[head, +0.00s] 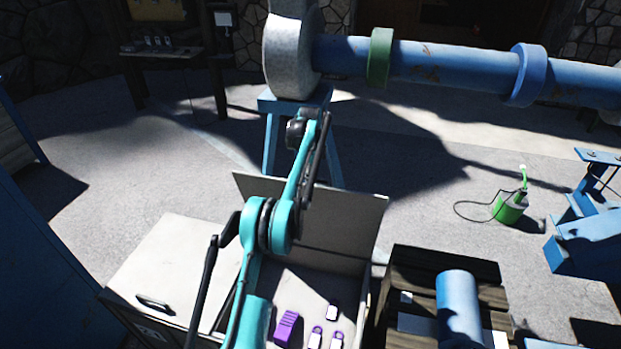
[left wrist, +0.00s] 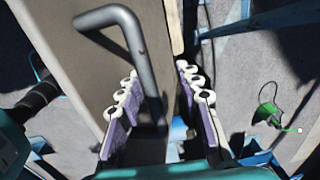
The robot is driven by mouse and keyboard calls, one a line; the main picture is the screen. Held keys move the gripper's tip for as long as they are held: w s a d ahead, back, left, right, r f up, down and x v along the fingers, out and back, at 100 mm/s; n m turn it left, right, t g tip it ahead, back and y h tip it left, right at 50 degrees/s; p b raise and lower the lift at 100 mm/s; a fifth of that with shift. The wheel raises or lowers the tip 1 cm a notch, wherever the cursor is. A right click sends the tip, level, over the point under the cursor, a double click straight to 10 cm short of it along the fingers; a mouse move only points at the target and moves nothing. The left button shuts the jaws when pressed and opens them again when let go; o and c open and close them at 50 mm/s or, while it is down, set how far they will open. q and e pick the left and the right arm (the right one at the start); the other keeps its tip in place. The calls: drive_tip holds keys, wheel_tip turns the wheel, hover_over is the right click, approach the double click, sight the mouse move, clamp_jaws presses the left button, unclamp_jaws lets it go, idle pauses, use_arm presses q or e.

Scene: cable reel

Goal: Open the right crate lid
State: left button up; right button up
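The right crate lid (head: 335,225) stands raised and tilted at the far side of the crate (head: 357,300), whose right half is open. In the left wrist view the lid (left wrist: 100,75) is a tan panel with a bent grey handle (left wrist: 143,62). My left gripper (left wrist: 156,72) is open, its purple-padded fingers spread on either side of the handle's lower leg. I cannot tell whether they touch it. In the head view my teal left arm reaches over the crate; its gripper is not clearly visible there. My right gripper is not in view.
The left lid (head: 165,270) lies shut, with a dark handle. Purple and white items (head: 288,328) lie inside the open half. A wooden pallet box with a blue cylinder (head: 457,300) stands at right. A blue stand (head: 270,145) is behind; a green can (head: 510,208) is on the floor.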

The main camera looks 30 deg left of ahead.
use_arm(q)
drive_tip(key=shift+s+r, duration=0.5)
drive_tip(key=shift+s, duration=0.05)
drive_tip(key=shift+s+r, duration=0.15)
drive_tip(key=shift+r, duration=1.75)
drive_tip(key=shift+s+r, duration=0.1)
drive_tip(key=shift+r, duration=1.75)
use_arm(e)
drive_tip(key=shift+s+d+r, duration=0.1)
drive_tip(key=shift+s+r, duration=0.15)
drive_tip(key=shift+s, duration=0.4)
